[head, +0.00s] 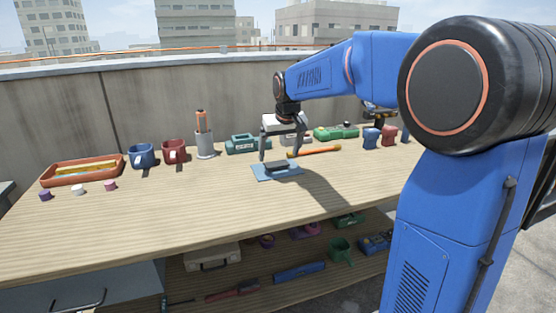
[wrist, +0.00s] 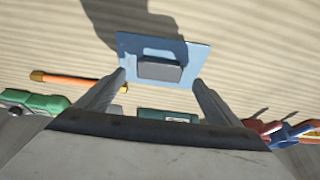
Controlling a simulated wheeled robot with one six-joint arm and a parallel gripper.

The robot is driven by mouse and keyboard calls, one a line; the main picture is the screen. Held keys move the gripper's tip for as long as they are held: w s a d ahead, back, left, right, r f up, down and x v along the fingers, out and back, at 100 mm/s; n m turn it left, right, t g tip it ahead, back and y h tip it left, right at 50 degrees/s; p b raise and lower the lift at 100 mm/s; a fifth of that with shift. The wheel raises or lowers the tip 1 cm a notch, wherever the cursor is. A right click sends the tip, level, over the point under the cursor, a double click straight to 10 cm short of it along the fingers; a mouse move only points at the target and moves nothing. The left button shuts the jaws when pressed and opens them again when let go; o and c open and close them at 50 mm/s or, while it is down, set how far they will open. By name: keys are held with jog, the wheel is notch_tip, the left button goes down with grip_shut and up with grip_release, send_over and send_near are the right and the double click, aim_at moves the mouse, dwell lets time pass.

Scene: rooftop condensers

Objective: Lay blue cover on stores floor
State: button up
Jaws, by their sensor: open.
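The blue cover (head: 263,172) is a flat blue plate with a dark grey block-shaped handle (head: 277,165) on top. It lies on the wooden workbench, and it also shows in the wrist view (wrist: 197,53) with its grey handle (wrist: 160,69). My gripper (head: 281,158) is open above the cover, its fingers pointing down on either side of the handle. In the wrist view the fingertips (wrist: 159,78) are spread wider than the handle, and nothing is between them that they touch. The stores floor cannot be clearly told apart in these views.
On the workbench (head: 200,215) stand an orange tray (head: 82,182), blue mug (head: 142,155), red mug (head: 174,151), grey cup with orange tools (head: 205,146) and green tool case (head: 248,144). An orange-handled tool (head: 316,151) lies right of my gripper. A shelf below holds several items. The bench front is clear.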

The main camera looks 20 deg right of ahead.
jog(key=v, duration=0.7)
